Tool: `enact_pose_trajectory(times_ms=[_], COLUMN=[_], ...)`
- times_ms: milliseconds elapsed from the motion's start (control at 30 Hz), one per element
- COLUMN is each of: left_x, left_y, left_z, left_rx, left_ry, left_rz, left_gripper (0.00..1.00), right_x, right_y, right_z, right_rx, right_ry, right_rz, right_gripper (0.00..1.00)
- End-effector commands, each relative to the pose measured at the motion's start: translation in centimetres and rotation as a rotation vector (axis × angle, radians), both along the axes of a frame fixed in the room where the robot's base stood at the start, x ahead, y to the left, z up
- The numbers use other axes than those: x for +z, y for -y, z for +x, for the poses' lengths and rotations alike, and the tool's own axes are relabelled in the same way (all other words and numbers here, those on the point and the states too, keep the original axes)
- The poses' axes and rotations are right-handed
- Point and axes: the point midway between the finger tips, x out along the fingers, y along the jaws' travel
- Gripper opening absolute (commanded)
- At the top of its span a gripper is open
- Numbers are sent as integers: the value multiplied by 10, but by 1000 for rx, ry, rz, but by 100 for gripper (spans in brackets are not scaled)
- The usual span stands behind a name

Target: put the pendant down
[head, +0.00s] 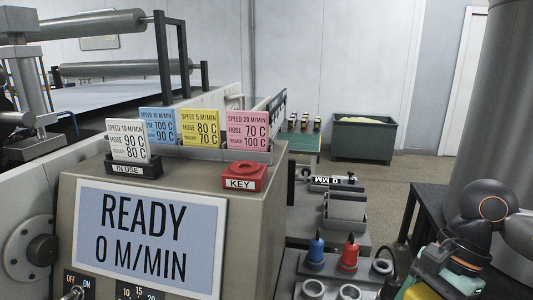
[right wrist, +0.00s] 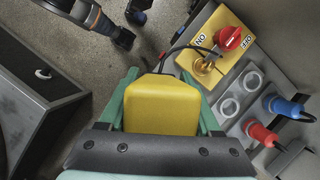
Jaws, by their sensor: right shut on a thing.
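The pendant is a yellow box (right wrist: 162,104) with a dark cable running from its far end. In the right wrist view it sits between the green fingers of my right gripper (right wrist: 159,80), which is shut on it. The cable curves right toward a yellow ON/OFF box (right wrist: 207,38) with a red knob. The pendant is held above the floor, left of a grey socket panel. In the head view my right arm is at the lower right, and its gripper is partly cut off by the bottom edge. I cannot make out my left gripper in either view.
The grey panel (right wrist: 262,122) carries round sockets, a blue plug (head: 316,248) and a red plug (head: 348,253). A dark table (head: 428,200) stands at the right. The machine console (head: 262,215) fills the left. A green bin (head: 364,140) stands at the back; the floor before it is clear.

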Motion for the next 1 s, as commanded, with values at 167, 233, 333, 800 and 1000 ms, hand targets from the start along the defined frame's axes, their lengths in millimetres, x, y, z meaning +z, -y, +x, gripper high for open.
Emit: enact_pose_trajectory(times_ms=[167, 233, 333, 800, 1000], left_x=[13, 16, 19, 32, 31], left_y=[-3, -5, -9, -12, -12], left_z=[-2, -3, -3, -4, -4], left_rx=[8, 12, 17, 25, 25], left_ry=[2, 0, -3, 7, 5], left_rz=[3, 5, 10, 12, 12], left_gripper=[0, 0, 0, 0, 0], right_x=[-8, -14, -22, -48, -50], right_y=[-9, -12, -16, -22, -23], right_z=[8, 10, 13, 17, 17], right_rx=[361, 504, 705, 1212, 1219], right_ry=[0, -1, -1, 5, 6], right_rz=[1, 1, 1, 0, 3], right_gripper=[0, 0, 0, 0, 0])
